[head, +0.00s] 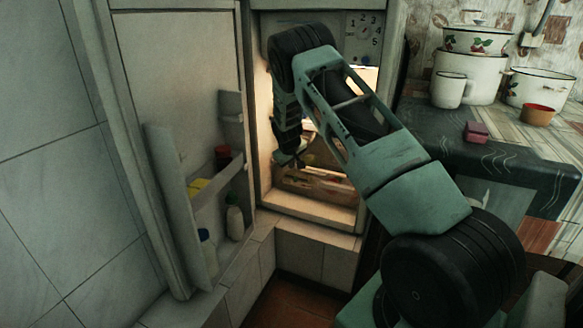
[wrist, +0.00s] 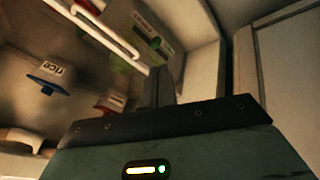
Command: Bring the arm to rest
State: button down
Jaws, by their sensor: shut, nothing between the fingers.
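My arm (head: 385,165) reaches forward and left from the lower right of the head view, bent at the elbow, with its end hanging down in the opening of a lit fridge (head: 345,215). My gripper (head: 286,158) is small and dark there. In the wrist view its fingers (wrist: 160,86) stand together, shut, with nothing between them.
The fridge door (head: 175,210) stands open at left, its shelves holding several bottles and jars. At right, a counter (head: 440,135) carries enamel pots (head: 470,75), a mug (head: 449,90), a brown bowl (head: 537,115) and a pink block (head: 476,131). Floor shows between door and counter.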

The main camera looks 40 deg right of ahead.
jog(key=p+v, duration=0.1)
jog(key=v, duration=0.7)
jog(key=shift+p, duration=0.35)
